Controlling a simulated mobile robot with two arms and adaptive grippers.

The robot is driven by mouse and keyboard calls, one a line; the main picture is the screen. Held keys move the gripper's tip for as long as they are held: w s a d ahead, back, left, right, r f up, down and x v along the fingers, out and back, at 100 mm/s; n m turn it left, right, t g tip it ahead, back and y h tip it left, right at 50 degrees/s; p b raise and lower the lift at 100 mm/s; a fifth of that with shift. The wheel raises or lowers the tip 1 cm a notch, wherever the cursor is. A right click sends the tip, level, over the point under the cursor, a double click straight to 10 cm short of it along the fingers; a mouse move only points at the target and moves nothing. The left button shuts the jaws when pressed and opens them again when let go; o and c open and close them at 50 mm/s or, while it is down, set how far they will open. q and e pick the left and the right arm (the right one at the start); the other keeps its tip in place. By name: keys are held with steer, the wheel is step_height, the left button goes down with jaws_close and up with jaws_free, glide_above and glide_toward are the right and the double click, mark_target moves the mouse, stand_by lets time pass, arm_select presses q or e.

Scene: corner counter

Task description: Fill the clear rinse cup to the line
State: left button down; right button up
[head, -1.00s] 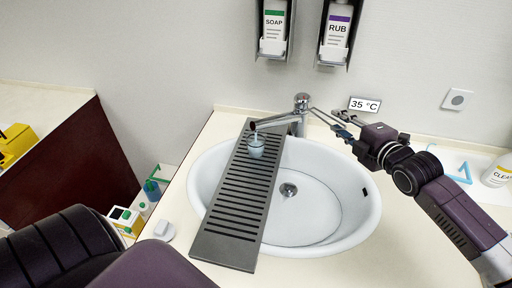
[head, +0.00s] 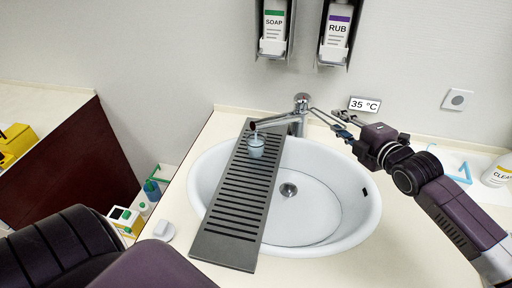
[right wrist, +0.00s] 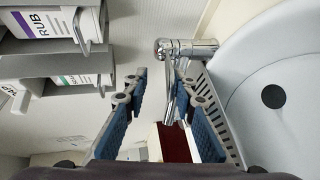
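The clear rinse cup (head: 257,151) stands upright on the dark slatted rack across the sink, under the spout of the chrome faucet (head: 301,103). A thin stream seems to run from the spout into the cup. The cup looks pale blue; its line and exact water level are too small to tell. My right gripper (head: 322,113) is open beside the faucet, at its right. In the right wrist view its fingers (right wrist: 165,80) are spread, with the faucet (right wrist: 185,48) just beyond the tips; touching cannot be told. My left gripper is out of view.
The slatted rack (head: 228,220) spans the left part of the white sink (head: 330,215). Soap (head: 273,30) and rub (head: 337,35) dispensers hang on the wall above. A 35 °C display (head: 364,104) sits behind my right gripper.

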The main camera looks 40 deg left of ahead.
stand_by(0.4)
steer(key=shift+s+d+f+b, duration=0.2)
steer(key=shift+f+b, duration=0.3)
steer(key=shift+f, duration=0.3)
steer(key=shift+s+d+f+b, duration=0.15)
steer(key=shift+f+b, duration=0.3)
steer(key=shift+f, duration=0.35)
steer(key=shift+w+f, duration=0.1)
stand_by(3.0)
steer(key=shift+f, duration=0.25)
steer(key=shift+r, duration=0.25)
steer(key=p+v, duration=0.5)
steer(key=v, duration=0.3)
stand_by(0.4)
